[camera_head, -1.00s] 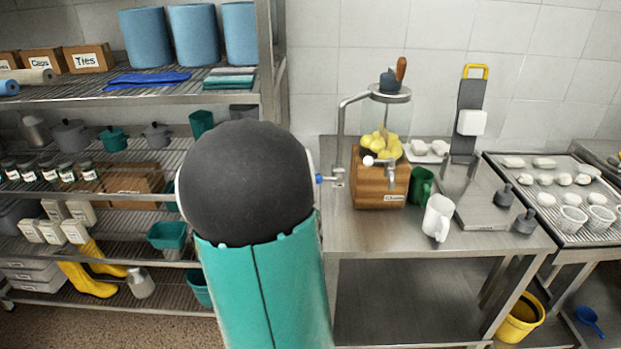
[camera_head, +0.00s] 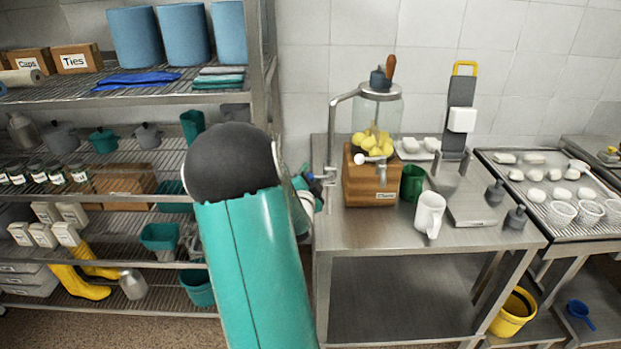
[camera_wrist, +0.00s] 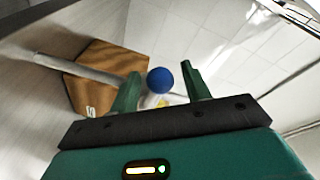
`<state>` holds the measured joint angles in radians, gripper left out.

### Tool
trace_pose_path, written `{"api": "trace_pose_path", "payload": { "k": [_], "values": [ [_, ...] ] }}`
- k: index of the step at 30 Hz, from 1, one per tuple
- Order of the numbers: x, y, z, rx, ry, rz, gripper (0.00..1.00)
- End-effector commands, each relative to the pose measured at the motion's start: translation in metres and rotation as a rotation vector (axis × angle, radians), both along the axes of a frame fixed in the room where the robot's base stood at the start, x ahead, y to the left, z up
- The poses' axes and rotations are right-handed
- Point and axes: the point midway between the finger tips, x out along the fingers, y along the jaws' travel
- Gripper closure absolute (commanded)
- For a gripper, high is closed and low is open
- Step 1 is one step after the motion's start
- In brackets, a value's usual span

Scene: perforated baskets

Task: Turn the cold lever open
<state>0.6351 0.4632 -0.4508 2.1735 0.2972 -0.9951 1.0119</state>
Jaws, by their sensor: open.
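The cold lever's blue ball knob (camera_wrist: 160,80) shows in the wrist view between and just beyond the two green fingers of my gripper (camera_wrist: 161,70). The fingers are apart, and I cannot tell whether either touches the knob. The lever's stem is mostly hidden. In the head view, my gripper (camera_head: 305,186) is beside the left edge of the steel table, partly hidden by my arm. The steel tap (camera_head: 331,150) rises just right of it and bends over toward the glass jar. A small blue spot by the gripper is too small to tell apart from it.
A wooden-based dispenser (camera_head: 370,184) with lemons stands right of the tap. A loaded wire shelf (camera_head: 175,200) fills the left side. Free table top lies in front of the dispenser.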

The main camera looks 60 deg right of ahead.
Motion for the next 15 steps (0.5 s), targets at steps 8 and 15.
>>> {"api": "trace_pose_path", "payload": {
  "k": [8, 15],
  "values": [
    [0.0002, -0.0003, -0.0001, 0.0, 0.0, 0.0, 0.62],
    [0.0003, -0.0001, 0.0002, -0.001, 0.001, 0.001, 1.0]
  ]
}}
